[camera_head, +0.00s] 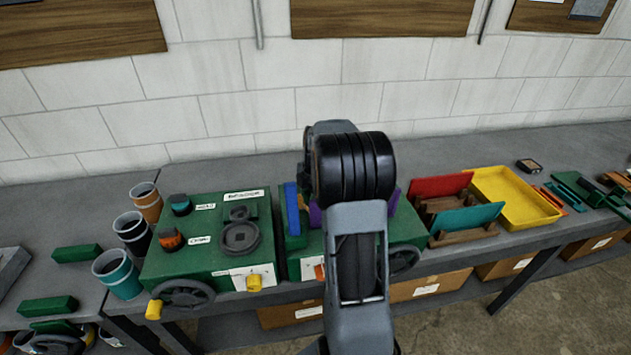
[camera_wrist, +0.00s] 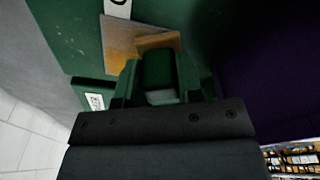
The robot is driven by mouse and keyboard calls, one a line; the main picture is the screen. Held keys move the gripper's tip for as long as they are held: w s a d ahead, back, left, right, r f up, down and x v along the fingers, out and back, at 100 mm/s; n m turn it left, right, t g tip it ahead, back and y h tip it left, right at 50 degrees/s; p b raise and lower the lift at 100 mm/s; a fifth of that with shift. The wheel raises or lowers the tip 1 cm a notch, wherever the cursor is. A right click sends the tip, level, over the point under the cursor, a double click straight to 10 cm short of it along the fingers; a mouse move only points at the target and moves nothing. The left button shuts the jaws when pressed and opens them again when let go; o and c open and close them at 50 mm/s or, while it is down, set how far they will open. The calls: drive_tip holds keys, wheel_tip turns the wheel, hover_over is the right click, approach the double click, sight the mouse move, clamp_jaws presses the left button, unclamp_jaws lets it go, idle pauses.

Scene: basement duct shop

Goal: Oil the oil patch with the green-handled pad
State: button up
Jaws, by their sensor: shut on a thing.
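In the wrist view my gripper (camera_wrist: 158,78) is shut on the green handle (camera_wrist: 157,66) of the pad. The pad's tan edge (camera_wrist: 158,41) shows just beyond the handle. A brownish, shiny patch (camera_wrist: 121,36), which looks like the oil patch, lies on a green surface beside and partly behind the pad. The pad is at or very close to the patch; I cannot tell whether they touch. In the head view my arm hides the gripper, the pad and the patch.
A green machine box (camera_head: 205,243) with knobs and handwheels stands left of my arm, and another (camera_head: 400,232) behind it. Blue (camera_head: 292,209) and purple upright pieces stand close by. Cups (camera_head: 118,273) are at left; a yellow tray (camera_head: 512,197) is at right.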

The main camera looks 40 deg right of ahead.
drive_tip(key=shift+s+a, duration=0.2)
drive_tip(key=shift+s, duration=0.15)
drive_tip(key=shift+s+r+p, duration=0.2)
drive_tip(key=shift+r+p, duration=0.1)
drive_tip(key=shift+r, duration=0.3)
drive_tip(key=shift+s+r+p, duration=0.15)
drive_tip(key=shift+r+p, duration=0.1)
drive_tip(key=shift+r, duration=0.3)
drive_tip(key=shift+w+a+r+p, duration=0.1)
drive_tip(key=shift+w+r+p, duration=0.1)
drive_tip(key=shift+r+p, duration=1.7)
drive_tip(key=shift+r, duration=0.9)
